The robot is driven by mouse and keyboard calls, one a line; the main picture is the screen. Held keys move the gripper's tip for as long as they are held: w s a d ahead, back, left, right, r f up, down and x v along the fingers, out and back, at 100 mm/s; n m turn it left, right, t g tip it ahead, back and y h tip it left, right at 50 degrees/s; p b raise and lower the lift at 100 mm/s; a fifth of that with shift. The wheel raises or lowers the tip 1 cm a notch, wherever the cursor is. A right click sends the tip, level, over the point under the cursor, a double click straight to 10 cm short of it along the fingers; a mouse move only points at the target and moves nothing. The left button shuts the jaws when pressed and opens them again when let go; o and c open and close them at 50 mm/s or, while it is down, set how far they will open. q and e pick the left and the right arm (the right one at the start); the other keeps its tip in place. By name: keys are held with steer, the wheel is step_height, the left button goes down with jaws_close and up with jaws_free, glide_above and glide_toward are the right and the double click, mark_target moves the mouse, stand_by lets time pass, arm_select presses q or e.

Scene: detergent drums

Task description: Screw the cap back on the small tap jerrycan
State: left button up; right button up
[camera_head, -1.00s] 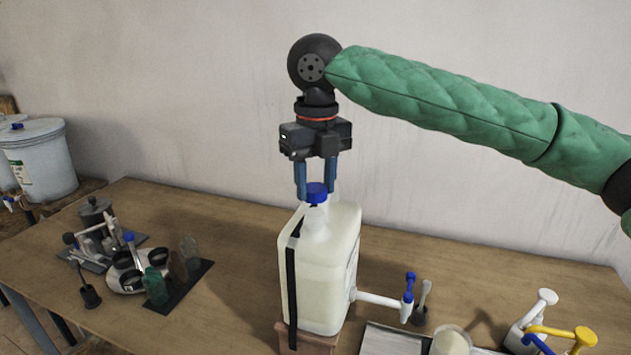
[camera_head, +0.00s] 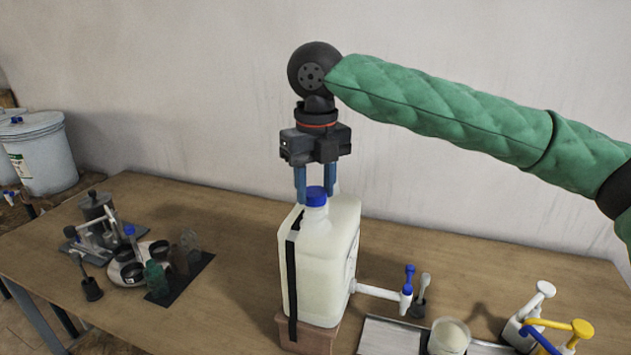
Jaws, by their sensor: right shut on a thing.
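The small tap jerrycan (camera_head: 322,262), a translucent white can with a black strap, stands upright on a small wooden block (camera_head: 312,335) on the table. Its white tap with a blue handle (camera_head: 409,279) sticks out to the right. The blue cap (camera_head: 315,196) sits upright at the top of the neck; whether it is fully seated cannot be told. My right gripper (camera_head: 316,188) points straight down over the neck, its blue fingers shut on the cap from both sides. My left gripper is not in view.
Dispenser pumps (camera_head: 545,330), white and yellow, stand at the lower right. A glass jar (camera_head: 449,338) is beside a grey tray (camera_head: 385,338). Small tools, cups and discs (camera_head: 130,255) crowd the left of the table (camera_head: 215,215). Large drums (camera_head: 40,153) stand beyond its left edge.

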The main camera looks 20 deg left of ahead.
steer(key=shift+f, duration=0.1)
stand_by(0.3)
steer(key=shift+p, duration=0.75)
stand_by(0.4)
steer(key=shift+f+p, duration=0.75)
steer(key=shift+f, duration=0.4)
stand_by(2.4)
steer(key=shift+r+m+p, duration=0.1)
steer(key=shift+m+p, duration=0.45)
steer(key=shift+m, duration=0.05)
steer(key=shift+s+a+m+p, duration=0.1)
steer(key=shift+m+p, duration=1.4)
steer(key=shift+m, duration=0.7)
